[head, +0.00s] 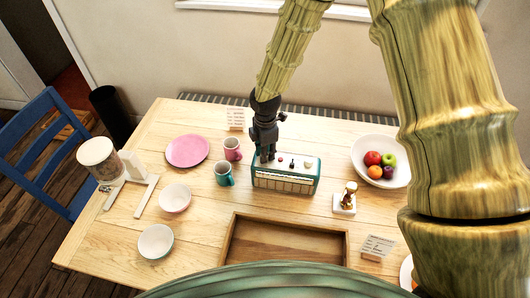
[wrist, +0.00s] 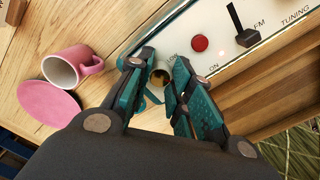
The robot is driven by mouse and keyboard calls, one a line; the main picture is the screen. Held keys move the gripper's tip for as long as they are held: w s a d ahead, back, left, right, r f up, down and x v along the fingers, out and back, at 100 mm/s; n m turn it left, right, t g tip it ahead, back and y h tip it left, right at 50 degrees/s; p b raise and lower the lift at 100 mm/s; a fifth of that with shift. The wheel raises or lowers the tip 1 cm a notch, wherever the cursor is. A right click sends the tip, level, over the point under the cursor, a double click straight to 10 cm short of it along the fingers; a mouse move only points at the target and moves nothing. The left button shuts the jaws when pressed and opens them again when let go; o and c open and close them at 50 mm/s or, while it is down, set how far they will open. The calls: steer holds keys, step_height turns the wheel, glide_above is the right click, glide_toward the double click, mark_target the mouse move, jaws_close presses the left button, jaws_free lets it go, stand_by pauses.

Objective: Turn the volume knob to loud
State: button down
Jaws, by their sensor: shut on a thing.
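The radio (head: 285,181) is a teal box with a pale top panel and stands in the middle of the wooden table. My gripper (head: 267,155) points down at the left end of its top. In the wrist view my gripper (wrist: 170,88) is closed around the volume knob (wrist: 160,78), a small round knob at the panel's left end. The fingers hide most of the knob and its lettering, so I cannot read its setting. The red button (wrist: 200,43) and the black FM lever (wrist: 243,32) sit further along the panel. A tuning knob (head: 308,162) is at the right end.
A teal mug (head: 223,174) and a pink mug (head: 232,149) stand close to the radio's left, near a pink plate (head: 187,150). A fruit bowl (head: 397,178) and a small figurine (head: 345,200) are to the right. A wooden tray (head: 230,240) lies in front.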

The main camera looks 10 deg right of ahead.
steer(key=m, duration=0.4)
steer(key=shift+m+b, duration=0.3)
steer(key=m, duration=0.4)
steer(key=shift+m+b, duration=0.3)
steer(key=m, duration=0.4)
steer(key=shift+m, duration=2.5)
steer(key=c, duration=1.2)
jaws_free()
steer(key=shift+c, duration=0.2)
